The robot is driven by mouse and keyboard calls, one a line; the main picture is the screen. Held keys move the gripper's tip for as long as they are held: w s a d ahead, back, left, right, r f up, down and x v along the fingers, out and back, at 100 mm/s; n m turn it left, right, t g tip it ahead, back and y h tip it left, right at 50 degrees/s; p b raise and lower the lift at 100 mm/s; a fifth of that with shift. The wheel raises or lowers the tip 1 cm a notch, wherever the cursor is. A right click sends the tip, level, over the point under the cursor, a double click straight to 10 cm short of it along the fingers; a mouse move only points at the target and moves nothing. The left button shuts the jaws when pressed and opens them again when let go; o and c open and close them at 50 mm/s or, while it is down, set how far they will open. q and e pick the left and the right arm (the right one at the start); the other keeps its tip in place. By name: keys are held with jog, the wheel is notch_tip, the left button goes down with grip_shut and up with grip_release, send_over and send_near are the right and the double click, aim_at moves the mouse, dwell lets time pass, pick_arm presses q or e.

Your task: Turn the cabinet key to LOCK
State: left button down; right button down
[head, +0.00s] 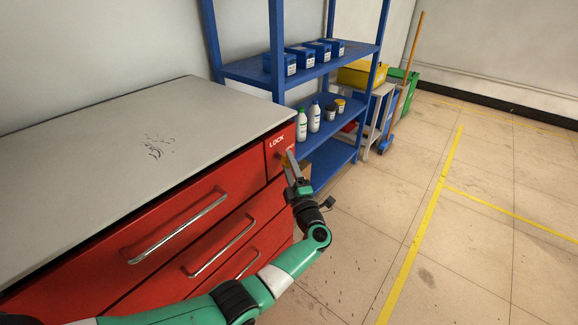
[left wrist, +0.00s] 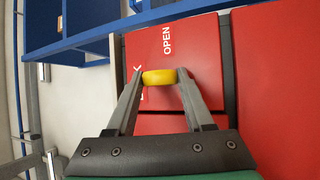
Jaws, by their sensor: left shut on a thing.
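The red cabinet (head: 190,215) stands at the left with a grey top. Its upper right corner panel carries the word LOCK (head: 277,142). In the left wrist view the word OPEN (left wrist: 167,40) reads clearly, and LOCK is mostly hidden behind a finger. The key's yellow head (left wrist: 158,77) sits between my left fingertips, in front of the red panel. My left gripper (head: 289,160) is shut on this key at the panel; it also shows in the left wrist view (left wrist: 159,80). The key's exact angle cannot be told. My right gripper is not in view.
Drawer handles (head: 178,228) stick out from the cabinet front. A blue shelf (head: 330,130) with bottles and boxes stands close behind the cabinet's right end. A broom (head: 402,90) leans farther right. The floor at the right is free.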

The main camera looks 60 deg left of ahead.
pick_arm(q)
jog(key=shift+c, duration=1.4)
grip_release()
jog(key=shift+d, duration=0.1)
jog(key=p+v, duration=0.3)
jog(key=v, duration=0.8)
jog(key=shift+d, duration=0.25)
